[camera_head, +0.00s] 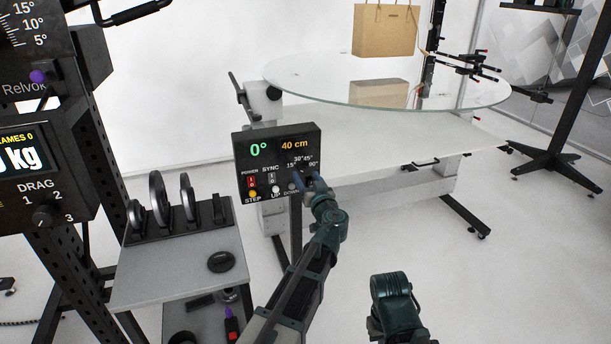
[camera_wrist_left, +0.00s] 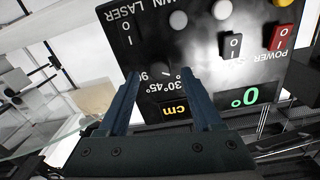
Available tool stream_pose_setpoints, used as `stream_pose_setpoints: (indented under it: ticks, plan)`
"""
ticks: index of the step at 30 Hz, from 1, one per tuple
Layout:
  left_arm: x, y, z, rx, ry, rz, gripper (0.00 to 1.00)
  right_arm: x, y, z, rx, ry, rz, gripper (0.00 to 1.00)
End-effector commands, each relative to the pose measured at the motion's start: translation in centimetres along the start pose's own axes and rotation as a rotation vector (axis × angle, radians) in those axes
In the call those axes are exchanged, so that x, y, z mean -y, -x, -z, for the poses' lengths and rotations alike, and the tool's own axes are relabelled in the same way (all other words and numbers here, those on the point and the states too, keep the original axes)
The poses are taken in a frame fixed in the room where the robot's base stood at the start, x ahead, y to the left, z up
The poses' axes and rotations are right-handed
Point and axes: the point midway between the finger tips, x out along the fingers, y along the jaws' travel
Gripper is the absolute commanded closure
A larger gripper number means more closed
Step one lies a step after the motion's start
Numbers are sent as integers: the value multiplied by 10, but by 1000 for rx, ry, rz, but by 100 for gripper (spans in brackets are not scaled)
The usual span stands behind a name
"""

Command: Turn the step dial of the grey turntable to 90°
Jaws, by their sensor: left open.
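The black control panel (camera_head: 246,187) of the grey turntable shows a green 0° and an orange 40 cm in the head view. Its step dial (camera_wrist_left: 166,75) is a small dark knob with a light mark, with 30°, 45° and a partly hidden 90° label around it in the upside-down left wrist view. My left gripper (camera_head: 307,180) is open at the panel's lower right. Its fingertips (camera_wrist_left: 162,73) are on either side of the dial in the wrist view; contact cannot be told. In the head view the gripper mostly hides the dial. My right gripper is not visible.
A grey cart (camera_head: 185,270) with several black discs stands at left. Buttons and switches (camera_wrist_left: 232,45) sit close to the dial. My right arm is at bottom centre.

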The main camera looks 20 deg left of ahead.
Motion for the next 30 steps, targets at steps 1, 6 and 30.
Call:
stream_pose_setpoints:
  ticks: [1, 6, 30]
  plan:
    - [-1, -8, 0, 0, 0, 1, 34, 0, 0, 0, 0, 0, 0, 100]
    - [0, -18, 0, 0, 0, 0, 34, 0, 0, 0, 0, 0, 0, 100]
    - [0, -20, 0, 0, 0, 0, 100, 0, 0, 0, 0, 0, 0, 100]
